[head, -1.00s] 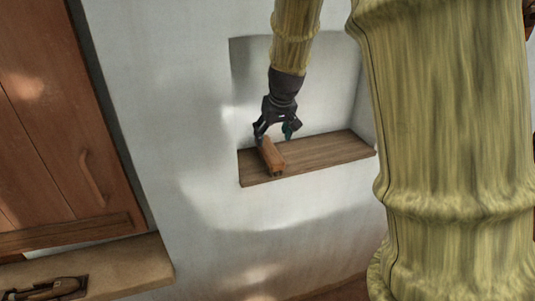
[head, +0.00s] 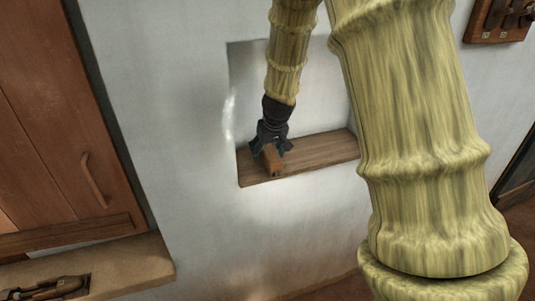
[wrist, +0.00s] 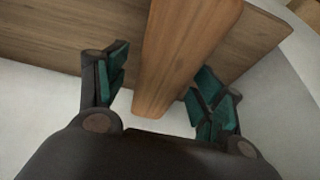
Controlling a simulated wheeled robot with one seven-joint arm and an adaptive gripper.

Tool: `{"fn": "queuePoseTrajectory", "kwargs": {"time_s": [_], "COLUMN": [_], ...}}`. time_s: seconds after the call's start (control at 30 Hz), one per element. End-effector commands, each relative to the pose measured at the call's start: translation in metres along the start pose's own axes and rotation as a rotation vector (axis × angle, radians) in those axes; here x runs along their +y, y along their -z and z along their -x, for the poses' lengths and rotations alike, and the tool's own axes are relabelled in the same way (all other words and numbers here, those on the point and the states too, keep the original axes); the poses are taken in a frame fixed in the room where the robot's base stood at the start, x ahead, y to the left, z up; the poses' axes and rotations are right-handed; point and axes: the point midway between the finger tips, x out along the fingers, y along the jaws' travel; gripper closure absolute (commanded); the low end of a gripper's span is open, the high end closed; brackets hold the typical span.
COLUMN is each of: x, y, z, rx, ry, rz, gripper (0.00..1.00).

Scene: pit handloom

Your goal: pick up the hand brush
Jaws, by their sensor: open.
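The hand brush (head: 274,161), a reddish-brown wooden block, lies on the wooden niche shelf (head: 320,153) near its left end. Its near end points toward the shelf's front edge. My gripper (head: 270,148) is low over the brush. In the wrist view, the brush (wrist: 180,55) runs between the two open fingers of my gripper (wrist: 158,92), one on each side. A gap shows at the left finger; the right finger is close to the brush, and I cannot tell if it touches. Any bristles underneath are hidden.
The niche's white walls (head: 317,90) close in around the shelf. The right part of the shelf is clear. A wooden shutter with a handle (head: 94,181) and a ledge (head: 130,262) stand at the left. A wooden rack (head: 500,18) hangs at the upper right.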

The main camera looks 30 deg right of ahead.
Motion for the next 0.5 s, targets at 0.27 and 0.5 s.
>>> {"fn": "queuePoseTrajectory", "kwargs": {"time_s": [0.27,0.5], "x": [0.0001,0.0002], "y": [0.0,-0.0001], "z": [-0.0014,-0.0013], "rx": [0.0,0.0], "ry": [0.0,0.0], "rz": [0.0,0.0], "gripper": [0.34,0.78]}}
